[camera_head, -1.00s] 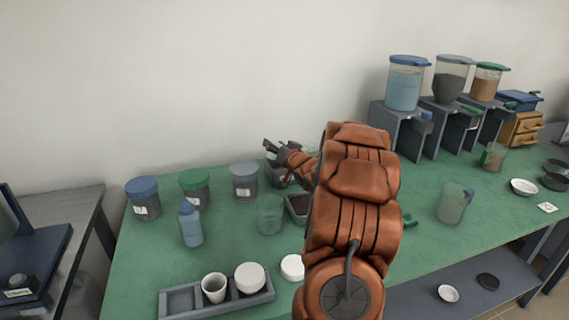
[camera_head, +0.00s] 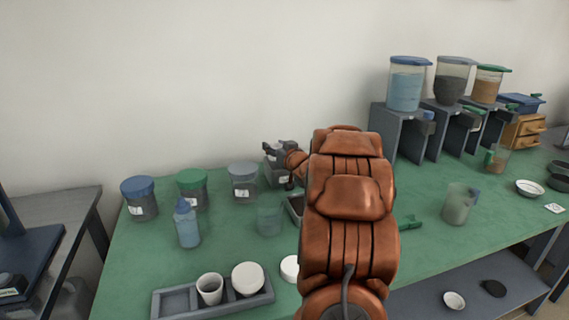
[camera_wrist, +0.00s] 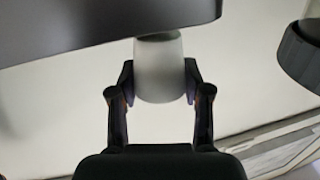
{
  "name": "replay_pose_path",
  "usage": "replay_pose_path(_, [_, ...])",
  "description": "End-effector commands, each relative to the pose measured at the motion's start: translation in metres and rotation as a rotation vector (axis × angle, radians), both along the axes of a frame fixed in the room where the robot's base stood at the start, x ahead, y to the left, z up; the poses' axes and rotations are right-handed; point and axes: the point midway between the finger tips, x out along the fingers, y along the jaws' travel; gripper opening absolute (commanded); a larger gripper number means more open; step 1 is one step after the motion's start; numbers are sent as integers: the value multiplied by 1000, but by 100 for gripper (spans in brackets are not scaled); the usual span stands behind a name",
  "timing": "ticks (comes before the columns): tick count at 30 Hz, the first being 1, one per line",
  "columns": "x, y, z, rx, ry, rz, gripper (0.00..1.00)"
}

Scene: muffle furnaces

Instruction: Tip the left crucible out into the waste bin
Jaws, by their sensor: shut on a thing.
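My gripper (camera_wrist: 160,85) is shut on a pale grey-white crucible (camera_wrist: 158,72) in the wrist view, with a finger on each side. The crucible's upper end in that view meets or passes behind a dark grey edge (camera_wrist: 90,25), so its mouth and contents are hidden. In the head view my gripper (camera_head: 270,151) is at the back of the green bench, over or beside a dark grey bin (camera_head: 273,174), partly hidden by my arm. The held crucible is not clear there. I cannot tell whether anything is falling out.
A grey rack (camera_head: 180,303) at the front holds an open white crucible (camera_head: 210,290) and a lidded one (camera_head: 248,279); its left slot is empty. A white lid (camera_head: 290,268) lies nearby. Lidded jars (camera_head: 243,182), a blue bottle (camera_head: 187,226) and a beaker (camera_head: 270,217) stand left of my arm.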

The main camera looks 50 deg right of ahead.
Motion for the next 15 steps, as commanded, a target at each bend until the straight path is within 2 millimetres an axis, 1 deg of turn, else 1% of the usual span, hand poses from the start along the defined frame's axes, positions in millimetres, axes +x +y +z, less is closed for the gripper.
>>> replay_pose_path(1, [0,0,-3,-16,4,0,12])
replay_pose_path(6, [0,0,-4,-76,23,-1,12])
replay_pose_path(15, [0,0,-1,-80,24,0,12])
